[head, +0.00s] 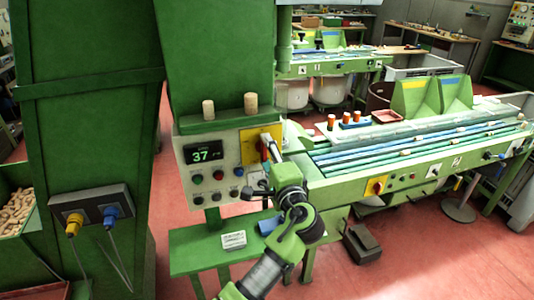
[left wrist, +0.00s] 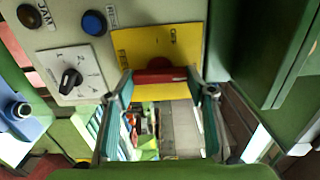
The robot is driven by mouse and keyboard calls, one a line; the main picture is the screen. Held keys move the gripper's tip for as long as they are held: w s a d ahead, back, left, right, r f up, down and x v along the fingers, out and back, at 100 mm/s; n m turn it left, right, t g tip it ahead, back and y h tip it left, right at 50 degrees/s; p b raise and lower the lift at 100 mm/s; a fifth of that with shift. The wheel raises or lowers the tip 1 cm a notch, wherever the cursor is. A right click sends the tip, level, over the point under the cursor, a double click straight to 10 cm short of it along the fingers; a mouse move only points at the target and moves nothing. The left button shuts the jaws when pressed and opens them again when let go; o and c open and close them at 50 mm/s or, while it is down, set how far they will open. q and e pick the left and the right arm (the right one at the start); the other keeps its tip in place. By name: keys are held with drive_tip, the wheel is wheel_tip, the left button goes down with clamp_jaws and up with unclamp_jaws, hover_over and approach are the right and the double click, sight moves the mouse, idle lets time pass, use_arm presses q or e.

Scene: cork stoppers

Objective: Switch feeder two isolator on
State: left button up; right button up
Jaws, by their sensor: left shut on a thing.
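The isolator is a red handle (left wrist: 158,72) on a yellow plate (left wrist: 140,48) in the left wrist view. The plate carries small lettering, hard to read in full. In the head view, the yellow plate (head: 248,147) sits at the right end of a grey control panel (head: 196,145), and my gripper partly hides the handle. My left gripper (head: 268,150) is at the plate. In the left wrist view, the left gripper's fingers (left wrist: 161,82) stand either side of the handle, shut on it. My right gripper is not in view.
The panel bears a display reading 37 (head: 204,154), several buttons and a black selector knob (left wrist: 71,80). Two corks (head: 251,104) stand on the ledge above. Another yellow plate with a red switch (head: 375,186) is on the conveyor bench at right. Red floor is open at lower right.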

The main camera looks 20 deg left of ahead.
use_arm(q)
drive_tip(key=o, duration=1.1)
drive_tip(key=v, duration=0.7)
drive_tip(key=shift+s+d, duration=0.2)
drive_tip(key=shift+f, duration=0.1)
